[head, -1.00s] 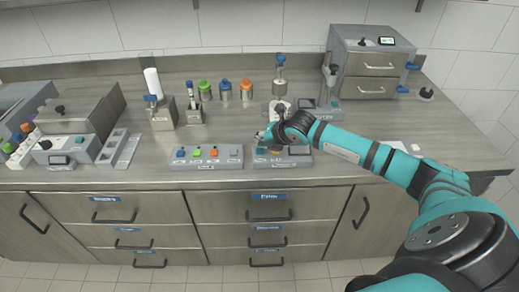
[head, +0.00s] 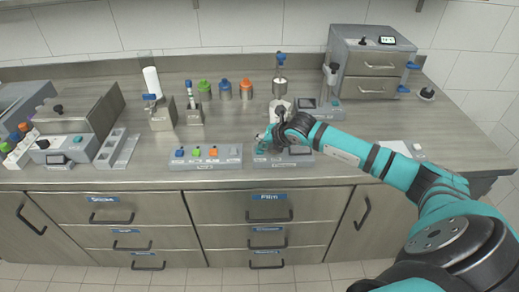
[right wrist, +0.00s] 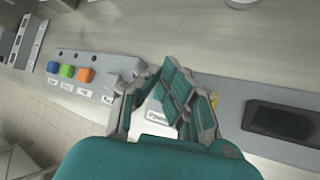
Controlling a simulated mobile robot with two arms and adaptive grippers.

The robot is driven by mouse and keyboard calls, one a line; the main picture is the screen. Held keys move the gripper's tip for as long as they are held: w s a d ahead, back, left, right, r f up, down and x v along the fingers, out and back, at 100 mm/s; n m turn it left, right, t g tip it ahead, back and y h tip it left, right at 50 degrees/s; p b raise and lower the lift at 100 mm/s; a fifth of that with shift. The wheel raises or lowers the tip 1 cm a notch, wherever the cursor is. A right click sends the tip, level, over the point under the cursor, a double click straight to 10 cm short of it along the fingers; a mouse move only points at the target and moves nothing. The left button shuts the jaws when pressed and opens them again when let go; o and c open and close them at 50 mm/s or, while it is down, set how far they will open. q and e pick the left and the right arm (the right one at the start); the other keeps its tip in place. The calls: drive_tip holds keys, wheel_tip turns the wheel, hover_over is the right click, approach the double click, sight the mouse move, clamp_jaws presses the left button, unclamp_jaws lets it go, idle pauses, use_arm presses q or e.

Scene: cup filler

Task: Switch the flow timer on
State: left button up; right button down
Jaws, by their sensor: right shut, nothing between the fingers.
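A low grey panel (head: 262,160) at the front edge of the counter, right of centre in the head view, could be the flow timer; its label cannot be read. It has a dark screen (right wrist: 283,120), at the right in the right wrist view. My right gripper (head: 265,141) is over the left part of this panel, pointing down. In the right wrist view its teal fingers (right wrist: 163,97) are shut and empty, and they hide most of the panel's controls. A bit of yellow shows beside them. I cannot tell whether they touch the panel. My left gripper is out of view.
A grey panel (head: 206,163) with blue, green and orange switches lies just left. Several capped jars (head: 225,90) stand behind. A grey drawer unit (head: 370,68) is at the back right, and a lidded machine (head: 78,115) at the left.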

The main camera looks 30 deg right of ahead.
drive_tip(key=shift+f, duration=0.15)
drive_tip(key=shift+r, duration=0.7)
wheel_tip(320, 180, up, 6)
drive_tip(key=shift+p, duration=1.25)
